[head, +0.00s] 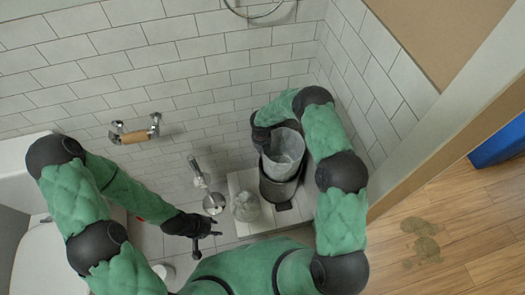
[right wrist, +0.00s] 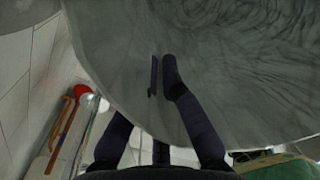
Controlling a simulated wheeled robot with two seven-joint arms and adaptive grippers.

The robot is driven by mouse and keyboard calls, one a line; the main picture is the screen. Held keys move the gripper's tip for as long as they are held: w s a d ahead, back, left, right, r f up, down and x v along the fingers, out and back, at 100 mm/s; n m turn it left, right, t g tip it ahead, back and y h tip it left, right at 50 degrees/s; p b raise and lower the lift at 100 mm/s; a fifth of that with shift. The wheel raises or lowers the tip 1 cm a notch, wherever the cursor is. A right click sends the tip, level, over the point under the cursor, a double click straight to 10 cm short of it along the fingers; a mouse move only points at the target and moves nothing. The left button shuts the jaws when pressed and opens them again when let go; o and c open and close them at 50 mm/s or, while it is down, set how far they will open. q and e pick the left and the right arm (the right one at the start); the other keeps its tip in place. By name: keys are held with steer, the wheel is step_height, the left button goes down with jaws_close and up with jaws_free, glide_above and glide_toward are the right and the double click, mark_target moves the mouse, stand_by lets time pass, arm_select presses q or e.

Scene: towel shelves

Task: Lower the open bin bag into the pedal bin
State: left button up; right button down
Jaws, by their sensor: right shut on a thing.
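The bin bag (head: 284,150) is a grey, translucent, open-mouthed bag. In the right wrist view the bag (right wrist: 230,60) fills most of the picture. My right gripper (right wrist: 162,75) is shut on the bag's wall near its rim; in the head view it is at the bag's upper left, largely hidden. The dark pedal bin (head: 281,193) stands just below the bag in the head view, and the bag covers part of its top. I cannot tell whether the bag's bottom is inside it. My left gripper (head: 207,235) is open and empty, left of the bin.
A glass jar (head: 246,207) stands on a white ledge left of the bin. A toilet brush holder (head: 213,203) stands further left. A paper-roll holder (head: 135,131) is on the tiled wall. A wooden door frame (head: 425,150) edges the right side.

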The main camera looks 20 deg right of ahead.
step_height(320, 180, down, 17)
steer(key=b, duration=0.3)
steer(key=shift+f, duration=0.15)
stand_by(1.0)
steer(key=shift+s+a+f, duration=0.1)
steer(key=shift+s, duration=0.05)
